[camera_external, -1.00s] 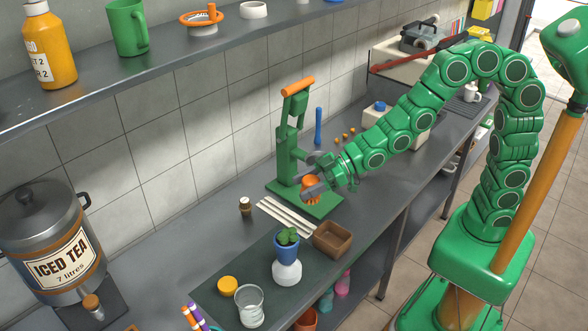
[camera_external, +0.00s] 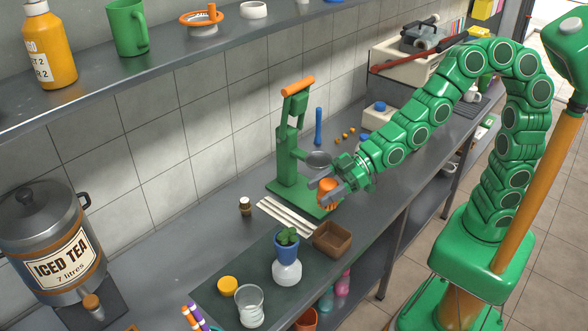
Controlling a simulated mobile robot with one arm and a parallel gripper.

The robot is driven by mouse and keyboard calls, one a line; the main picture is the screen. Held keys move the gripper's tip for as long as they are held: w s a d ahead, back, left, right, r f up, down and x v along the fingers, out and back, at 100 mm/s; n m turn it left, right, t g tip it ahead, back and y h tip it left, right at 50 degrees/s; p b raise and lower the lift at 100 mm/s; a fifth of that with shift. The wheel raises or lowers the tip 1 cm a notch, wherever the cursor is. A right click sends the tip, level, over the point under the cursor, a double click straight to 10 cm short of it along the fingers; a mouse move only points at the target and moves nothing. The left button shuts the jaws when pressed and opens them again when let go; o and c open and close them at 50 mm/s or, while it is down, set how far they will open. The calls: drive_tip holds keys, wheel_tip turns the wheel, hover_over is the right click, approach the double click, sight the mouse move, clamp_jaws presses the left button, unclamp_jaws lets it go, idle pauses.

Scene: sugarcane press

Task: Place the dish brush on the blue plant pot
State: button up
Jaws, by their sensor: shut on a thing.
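My gripper (camera_external: 325,190) is shut on the orange dish brush (camera_external: 328,186), a small round piece with its lower end pointing down. The grey fingers hide part of it. They hold it in front of the green press, at the right side of its base.
A brown square tray (camera_external: 333,240) sits right beside the pot. White sticks (camera_external: 285,217) lie behind it. The green press (camera_external: 290,150) stands close to my gripper. A glass (camera_external: 250,306) and a yellow lid (camera_external: 228,285) are on the mat (camera_external: 213,294).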

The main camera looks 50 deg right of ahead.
drive_tip(key=shift+w+a+f, duration=1.15)
drive_tip(key=shift+a+f, duration=0.2)
drive_tip(key=shift+w+a+f, duration=1.15)
drive_tip(key=shift+a+f, duration=0.15)
drive_tip(key=shift+a, duration=0.1)
drive_tip(key=shift+w+a+f, duration=1.15)
drive_tip(key=shift+a+f, duration=0.2)
drive_tip(key=shift+w+a+f, duration=0.15)
drive_tip(key=shift+f, duration=1.65)
drive_tip(key=shift+f, duration=0.1)
drive_tip(key=o, duration=1.1)
drive_tip(key=shift+c, duration=0.2)
drive_tip(key=shift+r, duration=0.2)
drive_tip(key=v, duration=0.7)
drive_tip(key=shift+d, duration=0.2)
